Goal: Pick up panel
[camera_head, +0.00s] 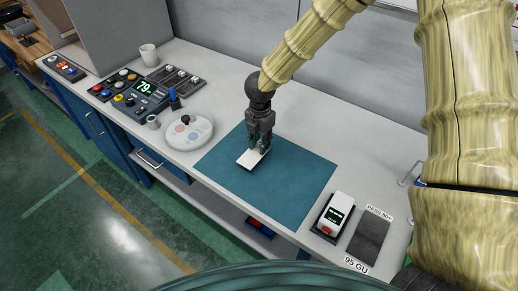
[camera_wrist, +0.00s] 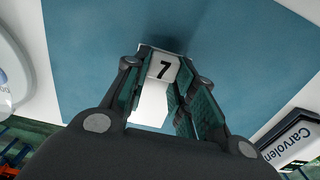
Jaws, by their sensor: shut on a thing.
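A small white panel (camera_head: 253,159) is at the teal mat on the bench, under my gripper (camera_head: 260,146). In the wrist view the panel (camera_wrist: 151,106) lies between my two fingers (camera_wrist: 160,100), with a black number 7 at its far end. The fingers are shut on it, one along each side, and partly cover its edges. The panel is on the mat or just above it; I cannot tell which.
The teal mat (camera_head: 290,194) is otherwise clear. A white handheld meter (camera_head: 335,213) and a dark plate (camera_head: 369,236) are to its right. A round white dish (camera_head: 190,132), a control console (camera_head: 140,92) and a cup (camera_head: 149,54) are to the left. A wall runs behind.

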